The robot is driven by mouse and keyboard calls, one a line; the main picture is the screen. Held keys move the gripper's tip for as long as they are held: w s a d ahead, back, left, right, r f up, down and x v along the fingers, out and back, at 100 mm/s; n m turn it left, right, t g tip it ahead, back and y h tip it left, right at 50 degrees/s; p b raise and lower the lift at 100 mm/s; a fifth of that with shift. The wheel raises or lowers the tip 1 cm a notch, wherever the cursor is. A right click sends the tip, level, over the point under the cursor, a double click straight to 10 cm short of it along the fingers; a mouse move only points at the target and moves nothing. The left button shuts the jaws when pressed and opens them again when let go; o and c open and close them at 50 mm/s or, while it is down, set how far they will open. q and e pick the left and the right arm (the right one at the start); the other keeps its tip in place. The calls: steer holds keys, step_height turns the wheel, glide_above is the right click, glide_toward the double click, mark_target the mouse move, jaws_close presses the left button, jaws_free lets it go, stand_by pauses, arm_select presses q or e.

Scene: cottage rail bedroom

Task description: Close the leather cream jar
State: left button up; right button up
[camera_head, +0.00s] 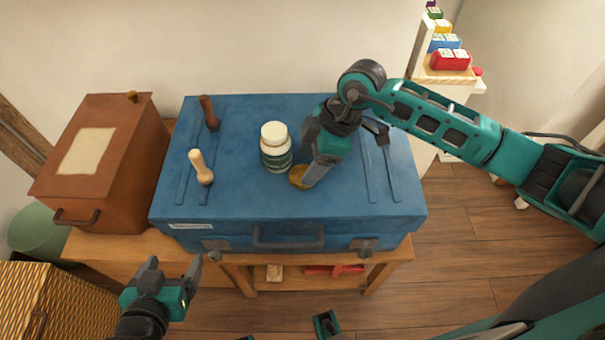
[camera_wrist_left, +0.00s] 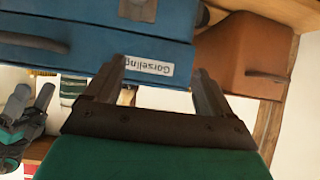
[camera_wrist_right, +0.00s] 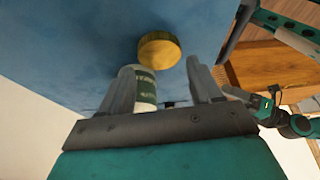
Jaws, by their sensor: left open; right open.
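A jar with a green label and a pale, cream-white top (camera_head: 276,147) stands upright on a blue suitcase (camera_head: 240,205). A round gold-coloured lid (camera_head: 299,178) rests on the suitcase just right of the jar and apart from it. My right gripper (camera_head: 312,172) is over the lid, open and partly hiding it. In the right wrist view the lid (camera_wrist_right: 159,50) shows beyond the open fingers, and the jar (camera_wrist_right: 145,88) shows beside the left finger. My left gripper (camera_head: 174,268) is open and empty, in front of the suitcase at lower left.
Two wooden-handled tools, one dark (camera_head: 208,112) and one pale (camera_head: 201,167), are on the suitcase's left part. A brown leather box (camera_head: 110,160) stands left of the suitcase on the wooden bench (camera_head: 100,247). A wicker basket (camera_head: 60,300) is at lower left. Shelf blocks are at upper right.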

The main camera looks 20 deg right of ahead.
mark_target(301, 175)
steer(key=x, duration=0.3)
steer(key=shift+d, duration=0.1)
steer(key=shift+f, duration=0.15)
steer(key=shift+c, duration=0.4)
steer(key=c, duration=0.6)
